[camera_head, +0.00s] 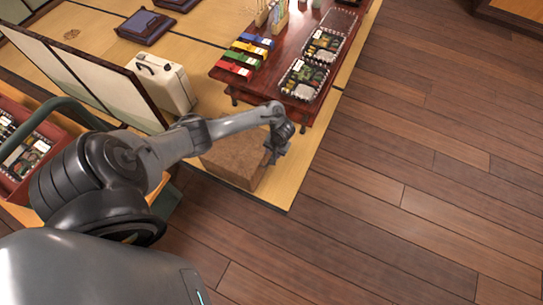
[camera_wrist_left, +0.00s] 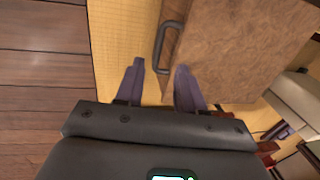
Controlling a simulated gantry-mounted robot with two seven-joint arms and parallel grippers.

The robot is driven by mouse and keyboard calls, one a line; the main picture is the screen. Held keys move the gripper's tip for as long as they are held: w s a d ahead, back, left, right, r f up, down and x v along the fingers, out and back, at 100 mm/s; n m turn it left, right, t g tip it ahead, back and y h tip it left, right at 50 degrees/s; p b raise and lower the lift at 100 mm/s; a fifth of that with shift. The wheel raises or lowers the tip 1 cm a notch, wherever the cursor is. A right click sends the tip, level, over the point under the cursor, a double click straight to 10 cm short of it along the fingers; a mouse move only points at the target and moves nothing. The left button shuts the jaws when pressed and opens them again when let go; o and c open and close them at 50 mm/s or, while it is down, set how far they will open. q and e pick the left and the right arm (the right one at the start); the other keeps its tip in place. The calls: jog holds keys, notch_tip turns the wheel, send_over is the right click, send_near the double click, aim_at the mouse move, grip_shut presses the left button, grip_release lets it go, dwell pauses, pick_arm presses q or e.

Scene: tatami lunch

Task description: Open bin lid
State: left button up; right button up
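The bin is a brown, wood-grained box (camera_head: 232,160) on the tatami, beside the low red table. Its broad face (camera_wrist_left: 245,50) fills the upper right of the left wrist view, with a dark curved handle (camera_wrist_left: 164,48) at its left edge. The lid looks closed; I see no open gap. My left gripper (camera_head: 279,153) is at the right side of the box. In the left wrist view its fingers (camera_wrist_left: 160,68) are apart and empty, with the near end of the handle showing between their tips. I cannot tell whether they touch it. My right gripper is out of view.
The low red table (camera_head: 258,88) with lunch boxes (camera_head: 303,78) and coloured packets stands just behind the gripper. A cream case (camera_head: 165,82) is to the left. Red crates with food packs lie at far left. Wooden floor (camera_head: 400,200) on the right is clear.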

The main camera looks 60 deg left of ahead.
pick_arm(q)
jog(key=f+b, duration=0.2)
jog(key=f, duration=0.1)
jog(key=a+f+b, duration=0.1)
jog(key=f+b, duration=0.1)
jog(key=s+f+b, duration=0.1)
jog(key=f+b, duration=0.1)
jog(key=f, duration=0.1)
jog(key=shift+a+f+b, duration=0.15)
jog(key=shift+f+b, duration=0.15)
jog(key=shift+b, duration=0.1)
grip_shut()
